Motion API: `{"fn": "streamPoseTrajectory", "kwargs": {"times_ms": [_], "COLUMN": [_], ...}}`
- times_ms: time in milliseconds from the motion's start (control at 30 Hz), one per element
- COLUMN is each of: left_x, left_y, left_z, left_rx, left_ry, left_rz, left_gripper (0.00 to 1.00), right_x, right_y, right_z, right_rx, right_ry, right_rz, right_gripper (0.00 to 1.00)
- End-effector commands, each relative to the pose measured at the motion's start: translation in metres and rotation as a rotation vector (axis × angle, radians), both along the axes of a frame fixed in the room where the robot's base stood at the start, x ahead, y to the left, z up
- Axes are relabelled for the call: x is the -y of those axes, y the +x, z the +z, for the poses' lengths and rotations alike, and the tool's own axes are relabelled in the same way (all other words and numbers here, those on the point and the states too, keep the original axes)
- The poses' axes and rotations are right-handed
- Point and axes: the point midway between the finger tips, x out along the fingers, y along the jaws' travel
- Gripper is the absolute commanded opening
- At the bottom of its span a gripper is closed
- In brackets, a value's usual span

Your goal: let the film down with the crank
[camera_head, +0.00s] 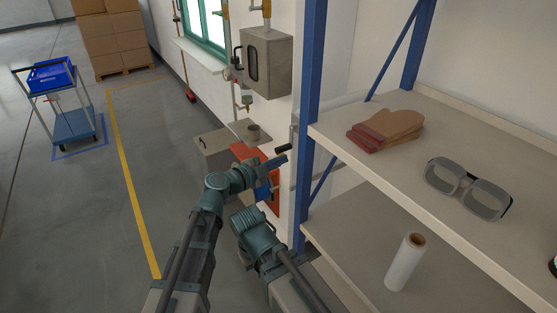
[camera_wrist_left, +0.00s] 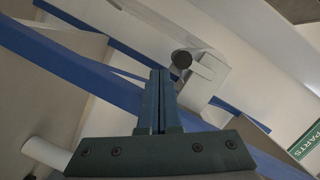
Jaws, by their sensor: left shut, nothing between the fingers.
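The crank (camera_head: 291,139) is a grey arm with a dark knob, beside the blue shelf post. In the left wrist view the dark crank knob (camera_wrist_left: 181,59) stands just beyond and right of my fingertips. My left gripper (camera_head: 279,161) is just below the crank handle in the head view. Its two fingers (camera_wrist_left: 160,72) are pressed together and empty. I cannot tell whether they touch the knob. A white film roll (camera_head: 405,263) with a brown core stands upright on the lower shelf. My right arm shows low in the head view, but its fingers do not.
The blue shelf post (camera_head: 311,75) is close to my left gripper. Mitts (camera_head: 387,131) and goggles (camera_head: 468,188) lie on the upper shelf (camera_head: 440,122). A grey wall box (camera_head: 268,62) hangs above. A cart (camera_head: 63,115) stands at far left; the floor between is clear.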

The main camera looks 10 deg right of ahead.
Motion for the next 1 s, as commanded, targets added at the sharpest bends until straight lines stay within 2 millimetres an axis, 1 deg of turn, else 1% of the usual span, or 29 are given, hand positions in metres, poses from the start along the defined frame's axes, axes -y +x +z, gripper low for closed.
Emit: {"fn": "streamPoseTrajectory", "kwargs": {"times_ms": [33, 167, 200, 300, 500, 600, 700, 1000], "left_x": [0.001, 0.004, -0.008, -0.027, -0.057, -0.068, -0.074, -0.078], "left_y": [-0.010, -0.033, -0.037, -0.049, -0.068, -0.075, -0.079, -0.081], "left_z": [-0.003, -0.008, -0.007, -0.008, -0.009, -0.010, -0.010, -0.010], "left_rx": [0.000, 0.001, 0.000, -0.001, 0.001, 0.000, -0.001, 0.000], "left_ry": [0.000, 0.001, 0.000, -0.001, 0.001, 0.000, 0.000, 0.000], "left_rz": [-0.001, 0.002, 0.007, 0.007, 0.006, 0.006, 0.005, 0.004], "left_gripper": [0.00, 0.00, 0.00, 0.00, 0.00, 0.00, 0.00, 0.00], "right_x": [0.000, 0.000, 0.000, 0.000, 0.000, 0.000, 0.000, 0.000], "right_y": [0.000, 0.000, 0.000, 0.000, 0.000, 0.000, 0.000, 0.000], "right_z": [-0.003, -0.008, -0.007, -0.008, -0.009, -0.009, -0.010, -0.010], "right_rx": [0.000, 0.000, 0.000, 0.000, 0.000, 0.000, 0.000, 0.000], "right_ry": [0.000, 0.000, 0.000, 0.000, 0.000, 0.000, 0.000, 0.000], "right_rz": [0.000, 0.000, 0.000, 0.000, 0.000, 0.000, 0.000, 0.000], "right_gripper": [0.00, 0.00, 0.00, 0.00, 0.00, 0.00, 0.00, 0.00]}}
